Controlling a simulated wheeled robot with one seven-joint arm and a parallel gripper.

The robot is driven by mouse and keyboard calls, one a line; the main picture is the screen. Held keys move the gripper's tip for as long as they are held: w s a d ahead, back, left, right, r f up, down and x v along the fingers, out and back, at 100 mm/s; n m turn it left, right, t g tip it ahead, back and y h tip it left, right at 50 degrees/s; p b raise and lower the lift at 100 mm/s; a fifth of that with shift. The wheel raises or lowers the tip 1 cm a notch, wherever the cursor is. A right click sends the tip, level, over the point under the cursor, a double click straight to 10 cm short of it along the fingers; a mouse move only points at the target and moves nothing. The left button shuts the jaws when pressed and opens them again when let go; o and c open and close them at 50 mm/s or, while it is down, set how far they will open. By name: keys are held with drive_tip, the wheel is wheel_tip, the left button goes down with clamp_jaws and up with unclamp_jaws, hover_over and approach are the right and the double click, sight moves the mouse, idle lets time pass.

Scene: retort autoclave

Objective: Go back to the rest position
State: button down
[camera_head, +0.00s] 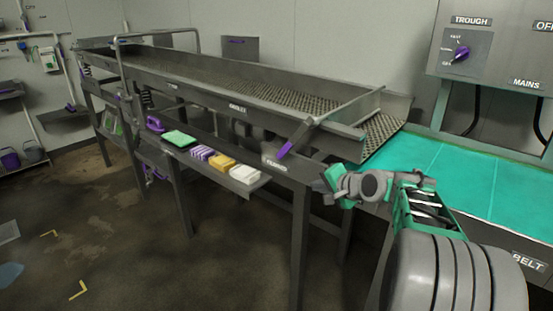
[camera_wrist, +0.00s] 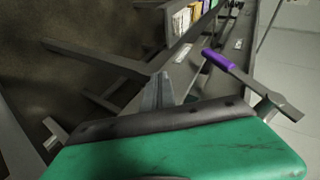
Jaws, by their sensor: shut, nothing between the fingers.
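My gripper (camera_head: 328,186) is at the near end of the long metal trough, just right of a lever with a purple grip (camera_head: 284,150). Its fingers point left and it looks shut and empty. In the wrist view the closed fingers (camera_wrist: 156,92) reach past the green gripper body, with nothing held between them. The purple-gripped lever also shows in the wrist view (camera_wrist: 218,60), to the right of the fingers and apart from them. My arm comes in from the lower right, over the edge of the green belt (camera_head: 470,180).
The trough (camera_head: 240,85) runs to the back left. A low shelf below it holds a green item (camera_head: 180,139), a yellow block (camera_head: 222,162) and a white block (camera_head: 245,174). A control panel (camera_head: 495,45) with a purple knob (camera_head: 461,53) is at right. The floor at left is mostly clear.

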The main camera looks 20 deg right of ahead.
drive_tip(key=s+d+f+n+g+h, duration=0.15)
drive_tip(key=s+f+n+g, duration=0.4)
drive_tip(key=s+f, duration=0.7)
drive_tip(key=s+f+g, duration=0.4)
drive_tip(key=s+f, duration=0.1)
drive_tip(key=s, duration=0.4)
drive_tip(key=s+a+r+n+h+p, duration=0.25)
drive_tip(key=s+a+r, duration=0.25)
drive_tip(key=s+a, duration=0.35)
drive_tip(key=w+a+r+n+t+y+p, duration=0.1)
drive_tip(key=w+a+r+n+p, duration=0.1)
drive_tip(key=a+r, duration=0.4)
drive_tip(key=w+a+n, duration=0.1)
drive_tip(key=a+n, duration=0.1)
drive_tip(key=a, duration=0.1)
drive_tip(key=shift+a+r, duration=0.3)
drive_tip(key=shift+a, duration=0.05)
